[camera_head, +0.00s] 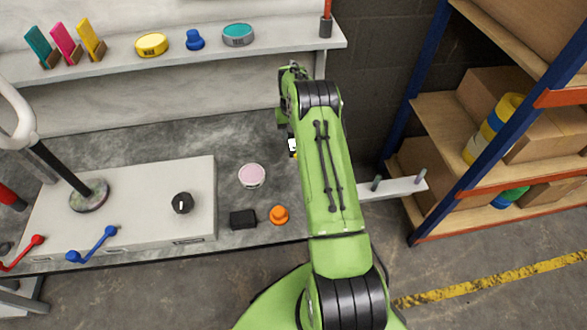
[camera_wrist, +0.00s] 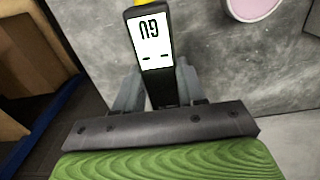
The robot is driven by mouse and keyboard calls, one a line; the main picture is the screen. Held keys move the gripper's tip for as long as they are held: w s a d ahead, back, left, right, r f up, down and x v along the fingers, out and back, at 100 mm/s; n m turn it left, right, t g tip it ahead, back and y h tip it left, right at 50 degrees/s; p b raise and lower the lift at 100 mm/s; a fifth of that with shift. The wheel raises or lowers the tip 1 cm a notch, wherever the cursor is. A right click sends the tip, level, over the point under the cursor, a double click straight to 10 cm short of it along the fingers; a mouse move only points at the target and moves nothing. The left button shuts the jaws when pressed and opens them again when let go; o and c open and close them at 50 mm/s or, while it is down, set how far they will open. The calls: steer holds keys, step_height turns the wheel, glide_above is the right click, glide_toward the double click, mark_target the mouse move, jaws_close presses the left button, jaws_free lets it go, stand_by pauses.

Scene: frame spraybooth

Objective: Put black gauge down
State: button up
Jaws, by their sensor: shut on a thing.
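The black gauge (camera_wrist: 151,48) has a white display with dark characters and a yellow tip at the top edge of the wrist view. My gripper (camera_wrist: 158,88) is shut on its lower black part, with a grey finger on each side. In the head view a bit of the gauge (camera_head: 292,146) shows left of my green arm. My arm hides most of the gripper there. Grey worktop (camera_head: 130,140) lies under the gauge in the wrist view. I cannot tell whether the gauge touches it.
A pink-topped round tin (camera_head: 252,175), an orange knob (camera_head: 279,215) and a black block (camera_head: 243,219) stand left of my arm. A white box with a black dial (camera_head: 182,203) is further left. A shelf (camera_head: 200,60) runs along the back. The worktop behind the tin is clear.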

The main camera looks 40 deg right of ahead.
mark_target(293, 160)
steer(key=shift+d+f, duration=0.25)
steer(key=shift+f, duration=0.05)
step_height(293, 160, down, 9)
steer(key=b, duration=0.3)
steer(key=shift+f, duration=0.15)
steer(key=o, duration=1.1)
steer(key=shift+f, duration=0.1)
steer(key=shift+o, duration=0.2)
